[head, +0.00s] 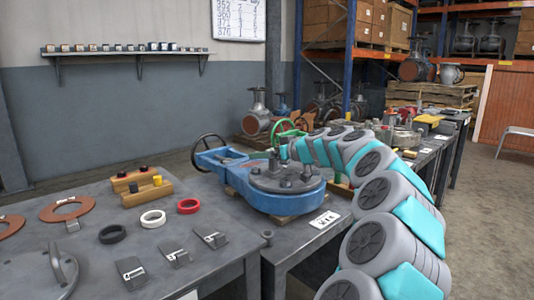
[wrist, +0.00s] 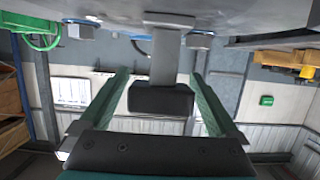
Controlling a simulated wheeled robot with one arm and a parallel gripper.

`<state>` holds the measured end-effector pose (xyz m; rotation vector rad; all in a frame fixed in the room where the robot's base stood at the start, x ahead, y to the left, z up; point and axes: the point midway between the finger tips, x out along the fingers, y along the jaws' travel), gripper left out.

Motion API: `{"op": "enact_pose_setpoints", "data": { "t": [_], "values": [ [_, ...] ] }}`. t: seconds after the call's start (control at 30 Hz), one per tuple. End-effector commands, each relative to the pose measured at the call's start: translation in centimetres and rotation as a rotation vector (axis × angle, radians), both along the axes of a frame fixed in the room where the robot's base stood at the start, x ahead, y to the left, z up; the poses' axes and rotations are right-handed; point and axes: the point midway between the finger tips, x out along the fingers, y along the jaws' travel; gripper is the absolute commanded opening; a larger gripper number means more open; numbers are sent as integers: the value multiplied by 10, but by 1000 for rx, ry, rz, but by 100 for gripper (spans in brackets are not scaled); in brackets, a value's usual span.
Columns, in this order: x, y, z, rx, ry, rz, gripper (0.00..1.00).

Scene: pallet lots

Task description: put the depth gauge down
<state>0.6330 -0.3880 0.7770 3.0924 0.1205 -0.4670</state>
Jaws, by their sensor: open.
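In the wrist view an upright grey stem ending in a dark block, seemingly the depth gauge (wrist: 163,98), stands between my fingers, its far end at a grey metal surface (wrist: 240,32). My gripper (wrist: 160,72) is open, its two green fingers on either side of the stem, with gaps visible on both sides. In the head view my gripper (head: 286,151) is at the end of the arm, above the blue valve gearbox (head: 268,197). A small dark upright shape (head: 273,162) shows there, too small to identify surely.
The front bench (head: 205,282) holds brown rings (head: 66,209), coloured rings (head: 153,218), several small grey blocks (head: 175,257) and a wooden block (head: 144,190). A white label card (head: 325,219) lies before the gearbox. A green handwheel (head: 290,127) stands behind.

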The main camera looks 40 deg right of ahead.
Motion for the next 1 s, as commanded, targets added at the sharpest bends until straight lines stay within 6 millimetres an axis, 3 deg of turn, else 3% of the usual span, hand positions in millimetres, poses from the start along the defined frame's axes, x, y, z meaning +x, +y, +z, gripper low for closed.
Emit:
{"op": "enact_pose_setpoints", "data": {
  "t": [0.4,0.6,1.0],
  "values": [
    [-75,-6,24,0,-1,-1,97],
    [-104,-9,34,0,-3,-2,97],
    [-115,-9,36,0,0,0,97]
  ]
}}
